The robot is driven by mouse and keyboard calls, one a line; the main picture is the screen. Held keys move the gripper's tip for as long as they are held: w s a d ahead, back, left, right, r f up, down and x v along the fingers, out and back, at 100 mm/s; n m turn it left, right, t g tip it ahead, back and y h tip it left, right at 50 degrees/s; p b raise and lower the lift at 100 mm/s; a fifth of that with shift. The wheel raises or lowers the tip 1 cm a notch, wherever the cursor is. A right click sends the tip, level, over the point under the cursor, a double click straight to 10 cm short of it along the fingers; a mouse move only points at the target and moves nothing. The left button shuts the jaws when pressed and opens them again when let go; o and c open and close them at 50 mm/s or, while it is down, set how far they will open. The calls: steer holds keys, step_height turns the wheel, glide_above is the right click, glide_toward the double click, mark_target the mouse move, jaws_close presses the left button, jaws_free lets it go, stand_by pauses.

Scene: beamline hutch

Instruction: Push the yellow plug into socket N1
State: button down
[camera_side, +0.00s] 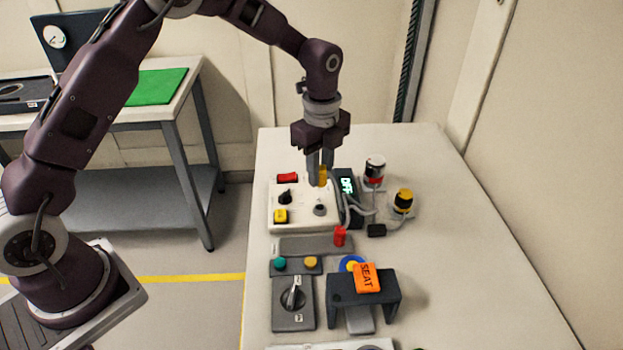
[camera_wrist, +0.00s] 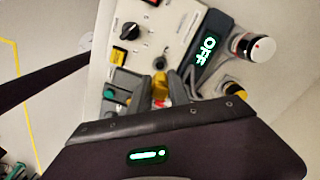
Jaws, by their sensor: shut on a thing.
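The yellow plug (camera_side: 323,176) is held upright between the fingers of my gripper (camera_side: 320,180), above the back right part of a white panel box (camera_side: 300,217). The wrist view also shows the plug (camera_wrist: 160,88) between the grey fingers of my gripper (camera_wrist: 160,92). I cannot read a label N1. The plug's lower end is partly hidden by the fingers.
The panel carries a red switch (camera_side: 287,177), a black knob (camera_side: 285,197) and a yellow button (camera_side: 281,215). A display reading OFF (camera_wrist: 208,45), cables and two round knobs (camera_side: 375,170) (camera_side: 403,200) stand to the right. An orange SEAT tag (camera_side: 368,278) lies on a dark bracket in front.

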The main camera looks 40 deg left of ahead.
mark_target(319, 207)
steer(key=shift+f, duration=3.05)
steer(key=shift+f, duration=0.55)
steer(key=c, duration=1.1)
jaws_free()
steer(key=shift+c, duration=0.2)
